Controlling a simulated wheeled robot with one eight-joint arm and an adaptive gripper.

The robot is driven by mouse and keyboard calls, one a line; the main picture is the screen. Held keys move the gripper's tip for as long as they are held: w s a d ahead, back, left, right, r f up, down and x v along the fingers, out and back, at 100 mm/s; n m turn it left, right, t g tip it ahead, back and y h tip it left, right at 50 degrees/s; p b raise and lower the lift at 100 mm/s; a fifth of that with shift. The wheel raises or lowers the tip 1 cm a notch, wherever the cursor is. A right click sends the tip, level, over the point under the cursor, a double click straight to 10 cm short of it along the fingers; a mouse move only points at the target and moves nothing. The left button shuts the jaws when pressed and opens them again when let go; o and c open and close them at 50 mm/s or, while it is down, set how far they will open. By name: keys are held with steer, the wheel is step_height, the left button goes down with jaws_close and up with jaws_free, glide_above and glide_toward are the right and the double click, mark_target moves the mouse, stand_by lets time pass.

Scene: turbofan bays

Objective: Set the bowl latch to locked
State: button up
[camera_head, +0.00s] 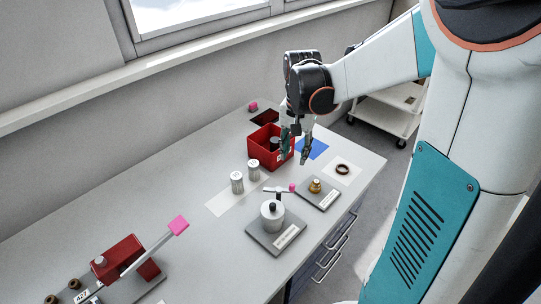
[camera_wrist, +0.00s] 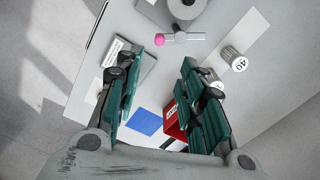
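A round grey metal body (camera_head: 272,214), which seems to be the bowl, stands on a grey plate with a black knob on top. It is partly cut off at the top of the wrist view (camera_wrist: 186,9). A lever with a pink knob (camera_head: 292,187), seemingly the latch, lies beside its back side. In the wrist view the pink knob (camera_wrist: 159,40) is at the left end of the short grey lever (camera_wrist: 186,37). The label is too small to read. My gripper (camera_head: 296,158) is open and empty, above the table behind the lever. Its fingers (camera_wrist: 161,62) are spread wide.
A red bin (camera_head: 259,151) stands behind my gripper, with a blue patch (camera_head: 317,146) beside it. A brass fitting (camera_head: 315,186) on a plate and a dark ring (camera_head: 342,169) are to the right. Silver canisters (camera_head: 237,183) stand left. A red lever device (camera_head: 121,256) is front left.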

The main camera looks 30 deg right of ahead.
mark_target(292, 185)
step_height(292, 185, down, 14)
steer(key=b, duration=0.3)
steer(key=shift+r, duration=0.1)
jaws_close()
